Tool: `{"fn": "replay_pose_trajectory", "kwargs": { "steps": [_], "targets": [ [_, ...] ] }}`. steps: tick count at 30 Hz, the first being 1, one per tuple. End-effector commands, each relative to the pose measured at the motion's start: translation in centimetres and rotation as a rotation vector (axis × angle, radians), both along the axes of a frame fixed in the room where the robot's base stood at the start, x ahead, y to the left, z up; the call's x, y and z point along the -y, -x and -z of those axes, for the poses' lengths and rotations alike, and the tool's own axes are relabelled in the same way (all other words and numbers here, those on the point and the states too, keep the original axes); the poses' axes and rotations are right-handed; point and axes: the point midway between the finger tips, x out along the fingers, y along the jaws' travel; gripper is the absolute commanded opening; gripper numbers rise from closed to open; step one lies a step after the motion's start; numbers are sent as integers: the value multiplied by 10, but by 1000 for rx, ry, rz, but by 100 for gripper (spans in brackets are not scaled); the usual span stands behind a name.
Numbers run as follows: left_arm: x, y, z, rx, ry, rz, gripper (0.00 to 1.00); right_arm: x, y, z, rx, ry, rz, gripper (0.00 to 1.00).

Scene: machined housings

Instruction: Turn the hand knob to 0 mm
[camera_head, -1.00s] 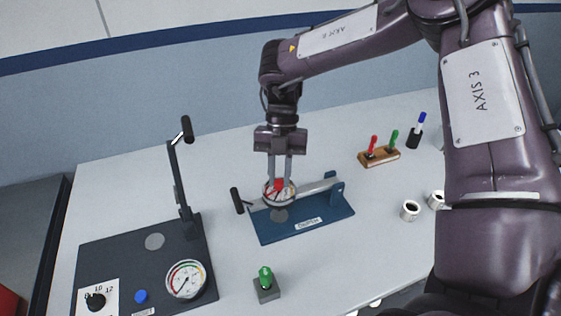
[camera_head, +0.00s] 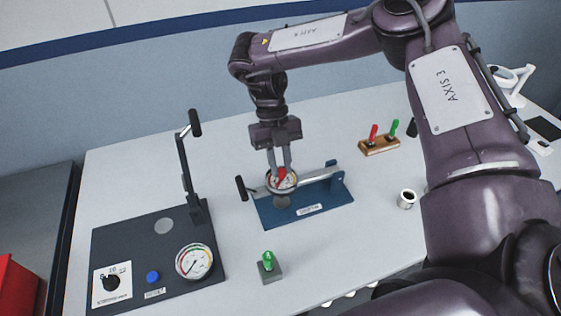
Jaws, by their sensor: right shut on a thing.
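The blue fixture (camera_head: 332,203) stands mid-table, with a round white dial (camera_head: 271,185) on its left part. My left gripper is out of view.
A dark panel (camera_head: 125,240) with an upright lever (camera_head: 186,165), a gauge (camera_head: 194,262) and a blue button (camera_head: 153,277) lies left. A green-topped block (camera_head: 270,270) stands in front. A wooden holder (camera_head: 380,146) and a white ring (camera_head: 407,198) are right. Bare table lies between.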

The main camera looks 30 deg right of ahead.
Motion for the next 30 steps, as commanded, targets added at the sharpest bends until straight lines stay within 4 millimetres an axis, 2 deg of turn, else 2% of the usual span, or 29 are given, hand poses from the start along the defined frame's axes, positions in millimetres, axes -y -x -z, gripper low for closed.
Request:
{"fn": "replay_pose_trajectory", "kwargs": {
  "steps": [9, 10, 14, 25, 30],
  "targets": [
    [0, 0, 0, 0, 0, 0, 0, 0, -1, -1, 3, 0, -1, 0],
    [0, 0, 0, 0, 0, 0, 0, 0, -1, -1, 3, 0, -1, 24],
    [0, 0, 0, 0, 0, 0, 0, 0, -1, 0, 3, 0, -1, 41],
    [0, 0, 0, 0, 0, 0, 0, 0, 0, -2, 2, 0, -1, 42],
    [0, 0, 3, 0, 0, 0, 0, 0, -1, -16, 4, 0, -1, 42]
  ]
}}
